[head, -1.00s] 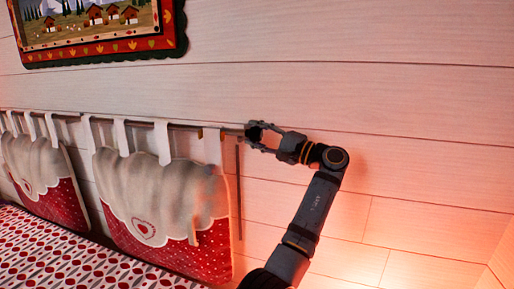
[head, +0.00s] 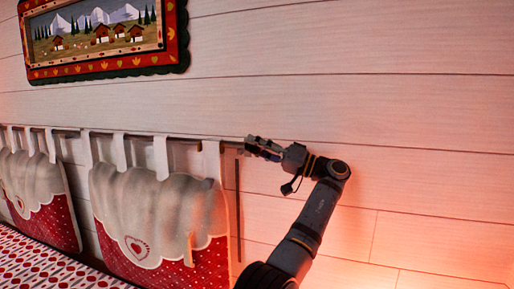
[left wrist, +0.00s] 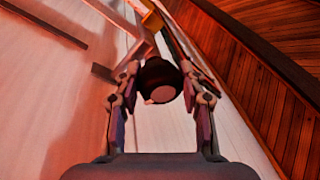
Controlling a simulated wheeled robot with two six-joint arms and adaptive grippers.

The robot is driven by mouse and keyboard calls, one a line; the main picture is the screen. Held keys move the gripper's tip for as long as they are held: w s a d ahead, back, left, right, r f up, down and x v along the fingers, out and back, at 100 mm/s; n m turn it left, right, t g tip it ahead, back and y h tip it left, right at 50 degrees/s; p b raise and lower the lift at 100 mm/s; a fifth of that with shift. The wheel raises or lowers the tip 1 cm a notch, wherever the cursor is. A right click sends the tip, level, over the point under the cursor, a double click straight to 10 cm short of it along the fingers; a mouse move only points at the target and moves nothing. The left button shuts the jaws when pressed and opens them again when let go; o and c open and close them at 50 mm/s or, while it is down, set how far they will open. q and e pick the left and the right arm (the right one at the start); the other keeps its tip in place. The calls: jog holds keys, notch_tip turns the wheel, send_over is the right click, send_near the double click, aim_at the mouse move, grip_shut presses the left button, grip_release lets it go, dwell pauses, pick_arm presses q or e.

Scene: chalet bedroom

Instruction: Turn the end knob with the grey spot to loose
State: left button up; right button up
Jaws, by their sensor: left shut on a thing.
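The end knob (left wrist: 160,82) is dark and round, at the end of the rod, and shows in the left wrist view. A small pale spot (left wrist: 162,95) shows on its face, low and near the middle. My left gripper (left wrist: 159,72) is shut on the knob, one finger on each side. In the head view my left gripper (head: 258,146) is seen nearly edge-on at the right end of the curtain rod (head: 228,139), and its fingers largely hide the knob. My right gripper is in neither view.
Red and white cushions (head: 158,215) hang from the rod by white loops, left of my arm. A framed picture (head: 177,73) hangs above. A thin dark bar (head: 238,210) stands against the wall below the gripper. The plank wall (head: 430,150) to the right is bare.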

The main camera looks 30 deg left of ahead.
pick_arm(q)
jog(key=shift+n+g, duration=0.4)
jog(key=shift+n, duration=0.6)
